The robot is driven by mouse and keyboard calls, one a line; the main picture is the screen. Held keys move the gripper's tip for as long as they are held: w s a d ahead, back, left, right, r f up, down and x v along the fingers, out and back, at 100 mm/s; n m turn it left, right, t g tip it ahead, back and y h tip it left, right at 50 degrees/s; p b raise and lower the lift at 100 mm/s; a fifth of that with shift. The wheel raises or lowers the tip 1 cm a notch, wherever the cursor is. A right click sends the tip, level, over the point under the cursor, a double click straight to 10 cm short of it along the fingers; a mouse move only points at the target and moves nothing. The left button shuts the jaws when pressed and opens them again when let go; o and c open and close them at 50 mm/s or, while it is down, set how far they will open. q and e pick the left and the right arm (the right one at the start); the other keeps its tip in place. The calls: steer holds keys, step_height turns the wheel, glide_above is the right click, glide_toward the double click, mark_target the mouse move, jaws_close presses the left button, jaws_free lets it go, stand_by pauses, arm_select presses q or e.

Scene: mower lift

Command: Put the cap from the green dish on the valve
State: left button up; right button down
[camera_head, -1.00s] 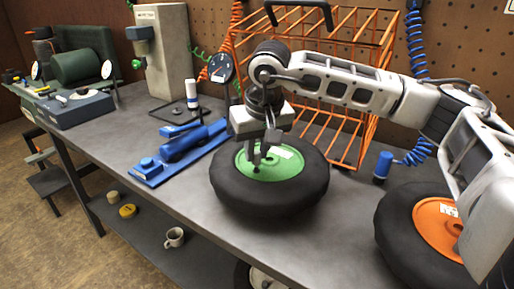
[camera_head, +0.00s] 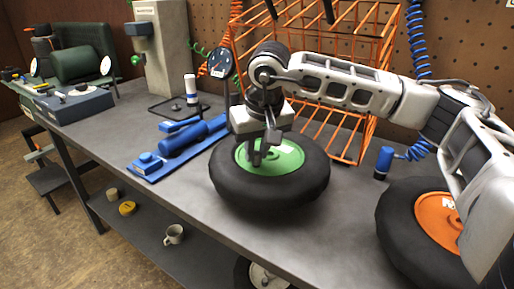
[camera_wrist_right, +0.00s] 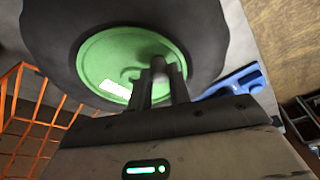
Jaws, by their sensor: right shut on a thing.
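A black tyre (camera_head: 235,190) with a green dished centre lies flat on the bench; I take this centre as the green dish (camera_head: 285,161). It also shows in the wrist view (camera_wrist_right: 100,58), with a white label on it. My right gripper (camera_head: 263,156) points down over the left part of the green dish. In the wrist view its fingers are shut on a small grey piece, apparently the cap (camera_wrist_right: 158,66), blurred. I cannot tell whether it touches the dish. I cannot make out the valve. My left gripper is not in view.
A second tyre with an orange centre (camera_head: 433,224) lies at right, partly behind my arm. An orange wire basket (camera_head: 345,140) stands behind the green-centred tyre. A blue tool (camera_head: 180,145) lies to its left. Bare bench (camera_head: 300,225) shows between the tyres.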

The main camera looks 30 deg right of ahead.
steer(key=shift+f, duration=0.3)
steer(key=c, duration=0.9)
jaws_free()
steer(key=shift+r+p, duration=1.75)
steer(key=shift+r, duration=0.8)
steer(key=shift+r+p, duration=0.75)
steer(key=shift+r, duration=0.5)
